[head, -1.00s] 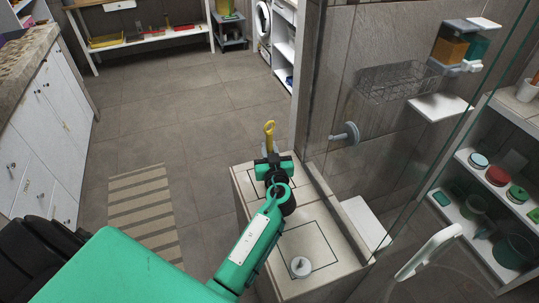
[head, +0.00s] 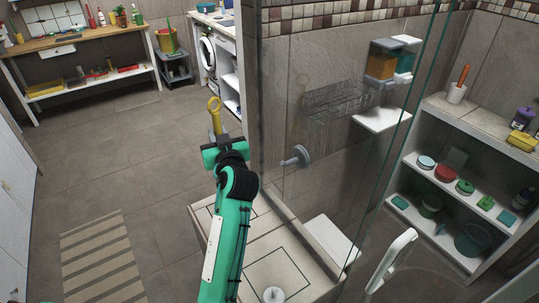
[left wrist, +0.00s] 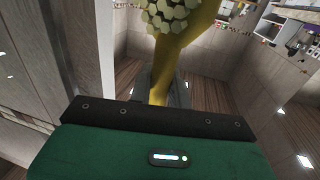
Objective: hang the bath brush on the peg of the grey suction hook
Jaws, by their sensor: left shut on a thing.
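In the left wrist view the brush's yellow body (left wrist: 165,72) rises between the jaws, with pale bristle tufts (left wrist: 172,14) at the top edge. My left gripper is shut on it. The grey suction hook (head: 297,157) is on the shower wall, to the right of the gripper and apart from the brush. Its peg points left. My right gripper is not in view.
A tiled ledge (head: 233,236) lies below my left arm, with a small round white object (head: 273,295) on it. A wire basket (head: 337,101) is on the wall above right of the hook. A glass panel (head: 385,150) and a stocked shelf (head: 440,215) stand on the right.

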